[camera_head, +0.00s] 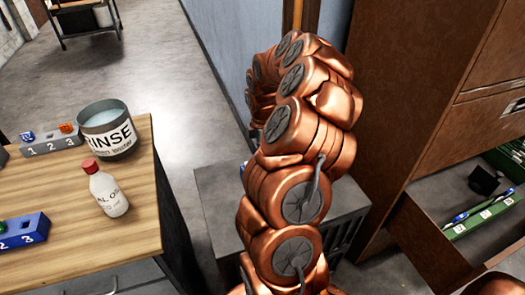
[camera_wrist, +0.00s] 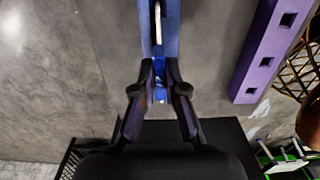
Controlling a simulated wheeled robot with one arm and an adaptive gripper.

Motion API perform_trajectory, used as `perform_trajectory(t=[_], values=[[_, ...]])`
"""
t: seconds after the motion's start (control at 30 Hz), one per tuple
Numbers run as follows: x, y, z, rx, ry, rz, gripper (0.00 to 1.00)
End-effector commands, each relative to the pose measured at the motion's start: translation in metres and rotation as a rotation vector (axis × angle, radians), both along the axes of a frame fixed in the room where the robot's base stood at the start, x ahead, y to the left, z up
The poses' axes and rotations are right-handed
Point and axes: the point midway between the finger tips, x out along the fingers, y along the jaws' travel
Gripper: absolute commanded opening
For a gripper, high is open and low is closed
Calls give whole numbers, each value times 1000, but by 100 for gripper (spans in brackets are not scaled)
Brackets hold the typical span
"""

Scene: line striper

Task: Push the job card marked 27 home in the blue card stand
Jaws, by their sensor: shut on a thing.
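In the wrist view, my gripper (camera_wrist: 160,72) points up the picture. Its fingers are closed around a small bright blue piece (camera_wrist: 160,66). I cannot tell whether this piece is part of the job card or something else. Just beyond the fingertips is a long blue bar (camera_wrist: 171,28), which looks like the blue card stand. A thin pale strip (camera_wrist: 157,22) runs along its middle, possibly a card seen edge-on. No number 27 can be read. How deep the card sits cannot be told. The head view shows my arm but not my gripper.
A purple bar with square holes (camera_wrist: 262,58) lies right of the gripper. In the head view, a wooden table (camera_head: 145,185) holds a rinse pot (camera_head: 107,130), a red-capped bottle (camera_head: 107,188) and numbered blocks (camera_head: 52,141). A brown cabinet (camera_head: 430,90) stands right.

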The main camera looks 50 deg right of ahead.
Motion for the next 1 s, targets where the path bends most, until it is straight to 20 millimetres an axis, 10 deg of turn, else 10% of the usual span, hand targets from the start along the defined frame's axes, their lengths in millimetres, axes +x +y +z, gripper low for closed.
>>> perform_trajectory(t=[0.33,1.0], values=[[0,0,-1,0,0,0,41],[0,0,0,0,0,0,57]])
